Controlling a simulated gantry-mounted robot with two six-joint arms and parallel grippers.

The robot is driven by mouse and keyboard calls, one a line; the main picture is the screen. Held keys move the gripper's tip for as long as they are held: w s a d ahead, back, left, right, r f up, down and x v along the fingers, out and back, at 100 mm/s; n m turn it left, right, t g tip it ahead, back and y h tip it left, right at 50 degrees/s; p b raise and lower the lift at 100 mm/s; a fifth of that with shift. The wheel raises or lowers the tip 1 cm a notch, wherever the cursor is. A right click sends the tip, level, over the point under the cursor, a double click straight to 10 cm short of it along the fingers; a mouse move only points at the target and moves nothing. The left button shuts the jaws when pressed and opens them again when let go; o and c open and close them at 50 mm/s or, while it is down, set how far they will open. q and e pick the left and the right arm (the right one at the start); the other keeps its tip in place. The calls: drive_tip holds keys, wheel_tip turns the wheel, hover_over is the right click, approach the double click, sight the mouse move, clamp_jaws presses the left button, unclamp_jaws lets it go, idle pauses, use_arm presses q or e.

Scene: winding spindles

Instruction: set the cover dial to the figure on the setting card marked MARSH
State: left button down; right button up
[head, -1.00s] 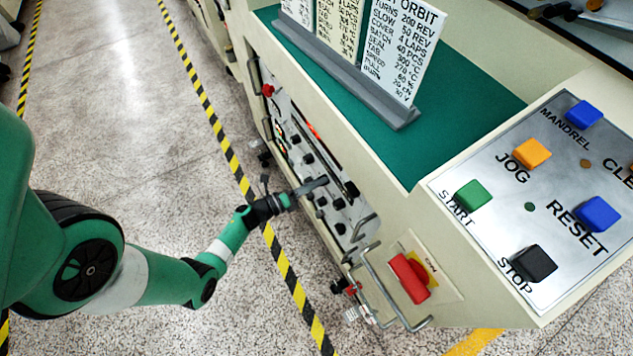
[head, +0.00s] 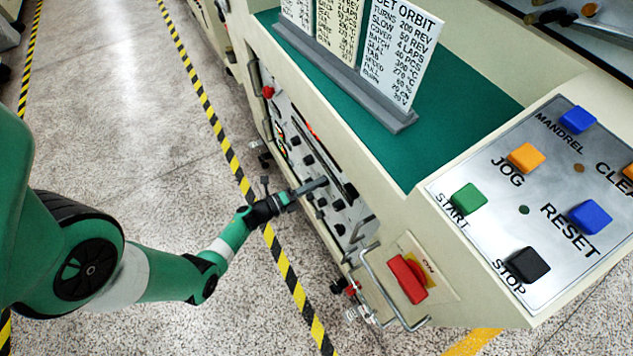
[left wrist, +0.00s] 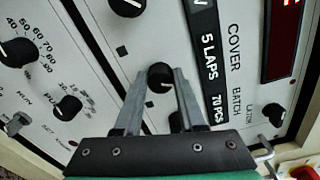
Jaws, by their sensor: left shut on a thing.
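My left gripper (head: 322,184) reaches the machine's front panel. In the left wrist view, its two fingers (left wrist: 160,95) are closed around a small black knob (left wrist: 160,75), the cover dial, which lines up with the COVER label (left wrist: 235,47) and a readout of 5 LAPS (left wrist: 208,60). Three setting cards stand in a grey holder (head: 345,75). The right card (head: 398,55) is headed ORBIT and reads COVER 4 LAPS. The middle card (head: 338,30) and left card (head: 298,10) have their headings cut off, so I cannot tell which is MARSH. My right gripper is out of view.
A batch knob (left wrist: 176,121) sits close below the held knob, partly behind a finger. Other knobs (left wrist: 68,106) surround it. A red switch (head: 407,280) and a metal handle (head: 385,300) are nearby. A button panel (head: 545,215) lies at the right.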

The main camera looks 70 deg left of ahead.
use_arm(q)
drive_tip(key=n+p, duration=0.2)
drive_tip(key=n, duration=1.2)
drive_tip(key=shift+f+p, duration=0.1)
drive_tip(key=shift+p, duration=0.2)
idle(0.3)
drive_tip(key=c, duration=0.5)
unclamp_jaws()
drive_tip(key=s+d+p, duration=0.2)
drive_tip(key=s, duration=0.9)
drive_tip(key=shift+s+p, duration=0.25)
drive_tip(key=shift+p, duration=0.1)
